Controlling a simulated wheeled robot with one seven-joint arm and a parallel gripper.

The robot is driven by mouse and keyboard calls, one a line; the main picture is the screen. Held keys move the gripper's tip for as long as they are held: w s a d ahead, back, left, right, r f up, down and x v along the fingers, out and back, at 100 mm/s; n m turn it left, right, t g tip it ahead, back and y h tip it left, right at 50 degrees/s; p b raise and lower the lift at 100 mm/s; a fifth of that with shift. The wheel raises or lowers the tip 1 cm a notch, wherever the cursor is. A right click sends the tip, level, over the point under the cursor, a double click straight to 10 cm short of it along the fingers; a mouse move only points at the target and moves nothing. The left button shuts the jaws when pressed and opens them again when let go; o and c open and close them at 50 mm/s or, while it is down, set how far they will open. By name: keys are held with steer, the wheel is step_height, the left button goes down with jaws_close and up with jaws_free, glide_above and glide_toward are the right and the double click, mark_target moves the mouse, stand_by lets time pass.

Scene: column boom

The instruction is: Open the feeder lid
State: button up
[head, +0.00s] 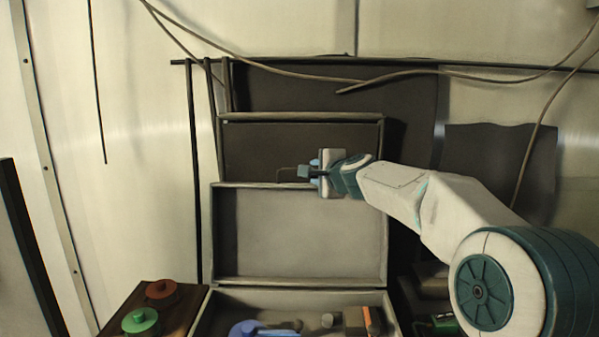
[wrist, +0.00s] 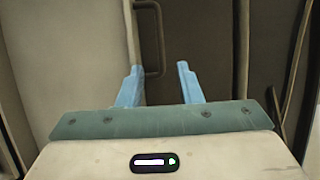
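The feeder lid (head: 300,235) is a pale grey framed panel standing upright at the back of an open box (head: 205,312) in the head view. A thin dark handle (head: 281,170) projects at its top edge. In the wrist view the handle (wrist: 157,50) is a dark bracket on the edge of a pale panel. My gripper (head: 312,170) is at the lid's top edge, beside the handle. Its two blue fingers (wrist: 161,76) are apart with nothing between them. The handle is near the left fingertip; I cannot tell whether they touch.
The box holds a blue item (head: 250,329) and other small parts. A side board (head: 185,318) bears a red knob (head: 161,290) and a green knob (head: 140,321). A dark framed panel (head: 290,145) stands behind the lid. Cables (head: 270,71) hang along the wall.

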steer(key=p+x, duration=0.6)
steer(key=x, duration=0.5)
steer(key=shift+w+a, duration=0.15)
steer(key=shift+w, duration=0.2)
steer(key=shift+w+a+f+p, duration=0.1)
steer(key=shift+w+f+p, duration=0.1)
steer(key=shift+w, duration=0.1)
steer(key=shift+w+a+f+p, duration=0.1)
steer(key=shift+w+a+p, duration=0.1)
steer(key=shift+w, duration=0.15)
jaws_close()
